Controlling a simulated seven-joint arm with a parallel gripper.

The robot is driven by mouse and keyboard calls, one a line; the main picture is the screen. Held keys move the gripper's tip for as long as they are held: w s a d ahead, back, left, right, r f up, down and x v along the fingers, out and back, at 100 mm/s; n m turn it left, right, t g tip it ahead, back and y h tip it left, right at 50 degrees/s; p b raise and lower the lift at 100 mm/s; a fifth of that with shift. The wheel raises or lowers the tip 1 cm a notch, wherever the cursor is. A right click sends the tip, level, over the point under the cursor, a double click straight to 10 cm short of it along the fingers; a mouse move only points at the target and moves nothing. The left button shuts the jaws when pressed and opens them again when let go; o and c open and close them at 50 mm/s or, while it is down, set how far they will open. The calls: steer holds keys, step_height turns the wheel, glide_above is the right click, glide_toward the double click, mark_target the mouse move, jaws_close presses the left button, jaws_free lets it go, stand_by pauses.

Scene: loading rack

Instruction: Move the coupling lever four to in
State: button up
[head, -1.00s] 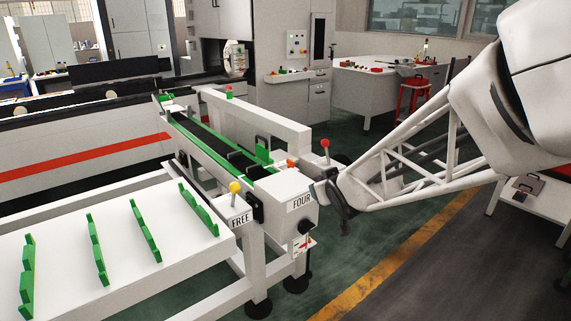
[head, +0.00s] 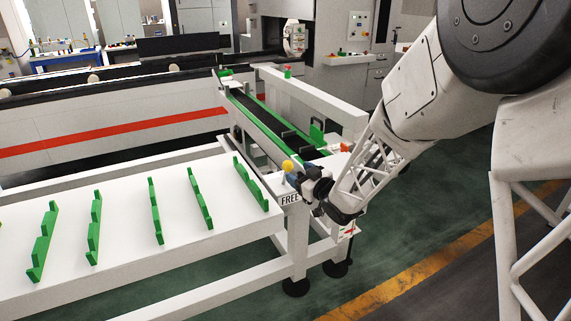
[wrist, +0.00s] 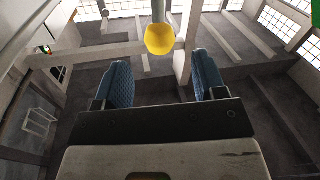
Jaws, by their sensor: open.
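A lever with a yellow ball knob (head: 288,166) stands at the rack's near end, above a FREE label (head: 290,200). My gripper (head: 301,176) is beside this knob, its blue-padded fingers apart and empty. In the wrist view the yellow knob (wrist: 160,39) is centred just beyond the gap between the open fingertips (wrist: 162,62), with its stem running up the picture. I cannot tell whether a fingertip touches it. The FOUR label seen earlier is now hidden behind my arm.
A white table with green notched strips (head: 157,210) lies left of the lever. A dark channel with green edges (head: 262,121) runs back from the end block. A red-orange part (head: 345,147) shows close beside my wrist. Green floor is open in front.

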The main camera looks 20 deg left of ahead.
mark_target(289, 166)
steer(key=shift+w+a, duration=0.1)
steer(key=shift+a, duration=0.1)
stand_by(0.3)
steer(key=shift+x, duration=3.7)
jaws_close()
